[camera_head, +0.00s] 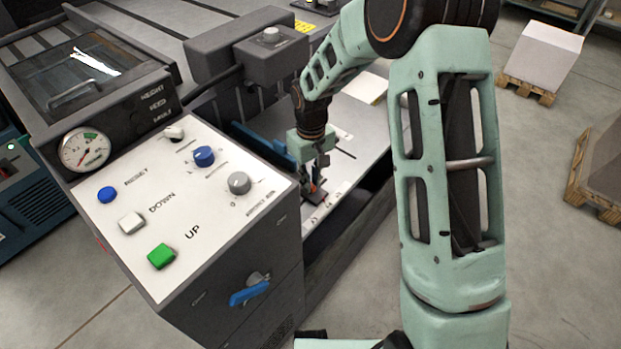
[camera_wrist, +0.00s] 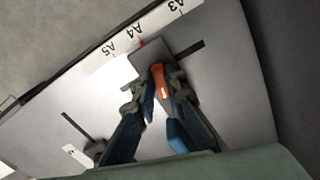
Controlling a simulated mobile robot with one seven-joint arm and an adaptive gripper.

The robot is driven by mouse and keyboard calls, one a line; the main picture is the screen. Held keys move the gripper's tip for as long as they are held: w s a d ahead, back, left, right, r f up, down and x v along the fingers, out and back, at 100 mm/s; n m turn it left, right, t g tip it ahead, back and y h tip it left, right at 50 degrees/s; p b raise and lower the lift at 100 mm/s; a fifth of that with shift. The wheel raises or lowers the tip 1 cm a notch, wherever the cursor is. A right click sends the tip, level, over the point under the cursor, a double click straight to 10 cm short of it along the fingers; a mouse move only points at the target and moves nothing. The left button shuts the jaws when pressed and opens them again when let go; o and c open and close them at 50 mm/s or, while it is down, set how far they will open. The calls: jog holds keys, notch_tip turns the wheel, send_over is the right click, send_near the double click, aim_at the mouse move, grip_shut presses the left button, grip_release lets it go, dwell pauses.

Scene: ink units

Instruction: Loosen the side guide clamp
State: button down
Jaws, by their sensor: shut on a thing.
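The side guide clamp shows as an orange lever (camera_wrist: 160,82) on a grey block (camera_wrist: 148,54) on the pale feed table, beside the scale marked A3, A4 and A5. In the head view the orange part (camera_head: 313,188) is small and partly covered by my gripper (camera_head: 314,176). My gripper (camera_wrist: 156,88) is closed around the orange lever, with a finger on each side of it. The lever's lower part and the exact contact are hidden between the fingers.
The feed table (camera_head: 357,125) has dark slots, with a small dark knob (camera_wrist: 95,149) near one. The control panel (camera_head: 147,228) stands left of my arm, with buttons and a blue-handled switch (camera_head: 249,291) on its front. Pallets (camera_head: 527,90) stand on the floor at right.

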aim_at(312, 183)
jog(key=n+p, duration=0.2)
jog(key=n, duration=0.4)
jog(key=shift+w+d+r, duration=0.1)
jog(key=shift+w+n+p, duration=0.15)
jog(key=shift+n+p, duration=1.1)
jog(key=shift+n, duration=1.85)
jog(key=c, duration=2)
grip_release()
jog(key=shift+o, duration=0.2)
notch_tip(312, 183, up, 12)
